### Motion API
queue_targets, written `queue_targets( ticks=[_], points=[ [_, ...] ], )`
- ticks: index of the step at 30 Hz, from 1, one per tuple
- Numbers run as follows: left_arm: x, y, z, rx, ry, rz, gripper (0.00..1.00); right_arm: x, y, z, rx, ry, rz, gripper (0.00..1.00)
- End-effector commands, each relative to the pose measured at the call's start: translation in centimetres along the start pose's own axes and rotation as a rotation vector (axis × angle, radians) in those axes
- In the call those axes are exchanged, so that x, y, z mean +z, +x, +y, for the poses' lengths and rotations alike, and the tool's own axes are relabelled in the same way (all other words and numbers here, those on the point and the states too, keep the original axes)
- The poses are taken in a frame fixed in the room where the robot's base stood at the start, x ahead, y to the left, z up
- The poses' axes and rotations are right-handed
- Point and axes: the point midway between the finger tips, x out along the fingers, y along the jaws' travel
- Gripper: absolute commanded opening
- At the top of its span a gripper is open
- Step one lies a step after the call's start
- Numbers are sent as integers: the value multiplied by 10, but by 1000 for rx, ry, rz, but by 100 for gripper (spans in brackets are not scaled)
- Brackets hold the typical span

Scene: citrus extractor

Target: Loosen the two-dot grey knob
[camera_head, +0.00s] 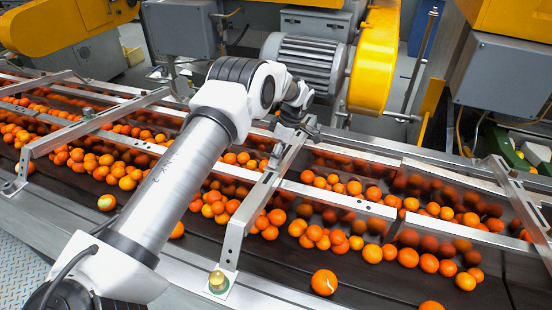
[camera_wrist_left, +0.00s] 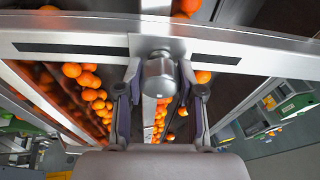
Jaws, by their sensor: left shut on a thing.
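In the left wrist view a grey metal knob (camera_wrist_left: 159,76) sits on a crossbar of the metal frame, between the two fingers of my left gripper (camera_wrist_left: 160,70). The gripper is shut on this knob, one finger on each side. I cannot make out any dots on it. In the head view my left gripper (camera_head: 297,121) is at the far end of a slanted crossbar (camera_head: 262,195), and it hides the knob there. My right gripper is not in view.
Oranges (camera_head: 325,282) lie on the dark conveyor below. A motor (camera_head: 305,62) and yellow guard (camera_head: 375,60) stand behind.

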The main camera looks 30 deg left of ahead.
Motion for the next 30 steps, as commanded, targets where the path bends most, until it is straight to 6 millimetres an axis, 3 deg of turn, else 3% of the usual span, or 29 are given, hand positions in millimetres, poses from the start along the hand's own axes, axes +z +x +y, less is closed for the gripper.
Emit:
queue_targets(
  ticks=[14,15,17,26,30],
  points=[
    [2,3,-1,-10,-14,-1,2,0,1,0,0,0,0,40],
    [2,3,-1,-10,-14,-1,48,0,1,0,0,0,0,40],
    [1,3,-1,-9,-14,-1,64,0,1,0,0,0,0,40],
    [1,0,0,-6,-14,0,64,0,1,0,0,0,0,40],
    [1,-15,0,-2,-14,-1,64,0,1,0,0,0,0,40]
  ],
)
